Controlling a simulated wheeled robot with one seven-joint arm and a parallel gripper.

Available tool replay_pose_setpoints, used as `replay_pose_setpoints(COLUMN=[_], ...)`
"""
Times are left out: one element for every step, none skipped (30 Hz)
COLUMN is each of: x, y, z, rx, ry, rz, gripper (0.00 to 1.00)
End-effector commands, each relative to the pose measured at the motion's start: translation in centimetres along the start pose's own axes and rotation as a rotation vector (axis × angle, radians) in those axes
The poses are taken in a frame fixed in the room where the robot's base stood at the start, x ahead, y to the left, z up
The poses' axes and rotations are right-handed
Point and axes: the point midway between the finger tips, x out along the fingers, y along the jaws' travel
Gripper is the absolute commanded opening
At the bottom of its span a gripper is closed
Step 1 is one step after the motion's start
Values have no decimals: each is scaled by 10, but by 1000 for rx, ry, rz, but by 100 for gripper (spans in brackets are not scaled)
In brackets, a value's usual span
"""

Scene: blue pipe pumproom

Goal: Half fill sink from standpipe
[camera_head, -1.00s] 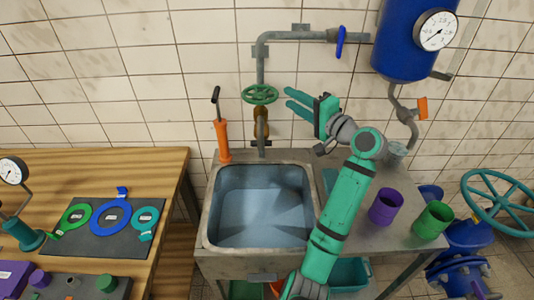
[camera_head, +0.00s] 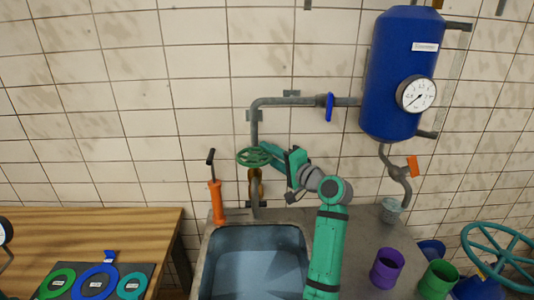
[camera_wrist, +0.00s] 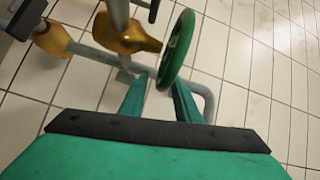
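The standpipe (camera_head: 255,135) rises behind the sink (camera_head: 207,265) and carries a green handwheel (camera_head: 254,156) above a brass valve body (camera_head: 255,183). The sink's inside looks blue-grey; I cannot tell its water level, and its front is cut off. My gripper (camera_head: 271,157) is at the right side of the handwheel. In the wrist view the handwheel (camera_wrist: 178,48) is seen nearly edge-on, its lower rim near the gap between my fingertips (camera_wrist: 161,88). The fingers are apart with nothing clamped. Whether a finger touches the rim is unclear.
A blue tank (camera_head: 398,70) with a gauge (camera_head: 416,94) hangs right. A blue lever (camera_head: 329,107) is on the upper pipe. An orange hand pump (camera_head: 216,202) stands left of the valve. Purple (camera_head: 387,268) and green (camera_head: 438,279) cups stand right of the sink.

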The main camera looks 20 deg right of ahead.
Motion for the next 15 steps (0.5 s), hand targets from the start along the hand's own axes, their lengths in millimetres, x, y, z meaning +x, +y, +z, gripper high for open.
replay_pose_setpoints(x=[4,6,8,9,10,10,10,11,10,10,10,10,10,10,10], y=[0,0,0,0,0,0,0,0,0,0,0,0,0,0,0], z=[0,0,0,0,0,0,0,0,0,0,0,0,0,0,0], rx=[0,-1,-1,-1,-1,-1,-1,-1,-1,-1,-1,-1,-1,-1,-1], ry=[-1,0,0,0,0,0,1,1,1,1,1,1,1,1,1], rz=[0,0,0,0,0,0,0,0,0,0,0,0,0,0,0], gripper=[30,30,30,30,30,30,30,30,30,30,30,30,30,22,13])
